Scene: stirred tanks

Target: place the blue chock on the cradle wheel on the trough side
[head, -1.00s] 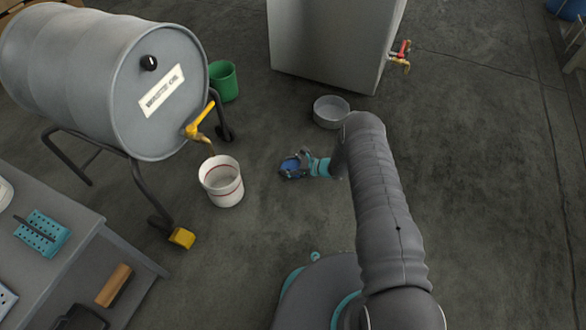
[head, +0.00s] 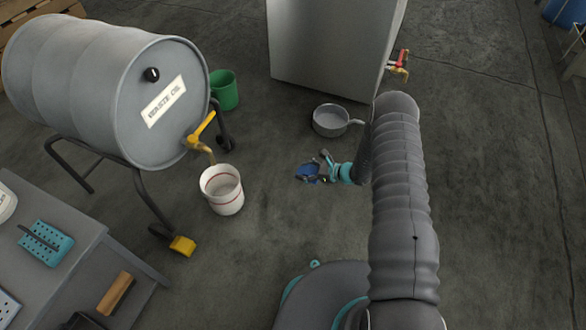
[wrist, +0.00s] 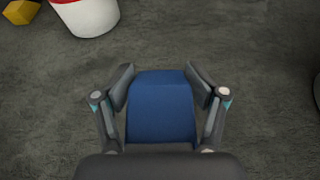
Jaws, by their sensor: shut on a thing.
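My gripper (head: 322,168) is shut on the blue chock (head: 309,172) and holds it over the open floor, to the right of the white bucket. In the wrist view the blue chock (wrist: 160,108) sits between both fingers. The drum marked waste oil (head: 150,85) lies on a dark cradle (head: 141,190) with wheels. One cradle wheel (head: 226,138) shows at the far end, beside the green bucket. The near wheel (head: 160,230) has a yellow chock (head: 183,246) against or close to it; contact is unclear. I cannot make out a trough.
A white bucket with red bands (head: 222,190) stands under the drum's yellow tap (head: 203,128), between my gripper and the cradle. The green bucket (head: 223,90) stands behind. A grey pan (head: 331,120) sits before a grey tank (head: 333,45). A bench (head: 75,250) is lower left.

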